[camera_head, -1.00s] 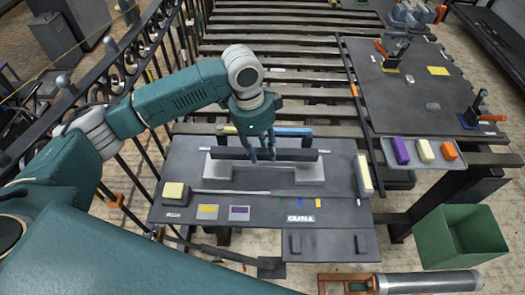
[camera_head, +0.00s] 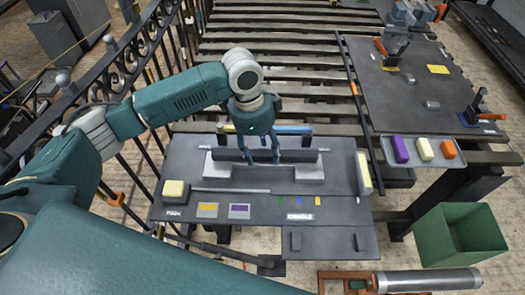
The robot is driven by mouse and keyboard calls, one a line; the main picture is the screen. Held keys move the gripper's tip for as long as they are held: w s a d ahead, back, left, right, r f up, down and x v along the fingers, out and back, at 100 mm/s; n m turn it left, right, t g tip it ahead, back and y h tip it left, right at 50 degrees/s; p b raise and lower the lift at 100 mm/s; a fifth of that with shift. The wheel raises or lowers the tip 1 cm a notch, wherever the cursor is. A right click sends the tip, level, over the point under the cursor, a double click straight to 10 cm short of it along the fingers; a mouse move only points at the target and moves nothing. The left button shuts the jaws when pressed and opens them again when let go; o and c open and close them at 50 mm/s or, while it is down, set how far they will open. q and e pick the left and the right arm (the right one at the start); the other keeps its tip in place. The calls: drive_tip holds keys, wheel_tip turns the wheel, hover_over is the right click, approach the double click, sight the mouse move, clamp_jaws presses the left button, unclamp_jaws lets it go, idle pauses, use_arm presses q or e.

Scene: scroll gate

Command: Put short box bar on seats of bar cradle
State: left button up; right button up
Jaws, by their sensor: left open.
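The short box bar (camera_head: 300,157) is dark and lies level along the light grey bar cradle (camera_head: 265,183). Its two ends appear to rest on the cradle's raised seats, one at the left and one at the right. My left gripper (camera_head: 262,160) points down over the middle of the bar. Its fingers are open and spread around the bar, still low beside it; whether a finger touches it I cannot tell. The gripper hides part of the bar's middle. My right gripper is not in view.
The cradle stands on a dark worktable (camera_head: 350,215) with yellow and purple plates near its front. A blue bar and posts stand just behind the cradle. A tray (camera_head: 440,161) with coloured blocks, a green bin (camera_head: 430,240) and a railing (camera_head: 110,75) flank the table.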

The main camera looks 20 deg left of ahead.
sight(256, 155)
use_arm(q)
wheel_tip(256, 155, up, 12)
drive_tip(key=a+b, duration=0.1)
drive_tip(key=b, duration=0.1)
drive_tip(key=shift+s+a+f, duration=0.25)
drive_tip(key=shift+a, duration=0.05)
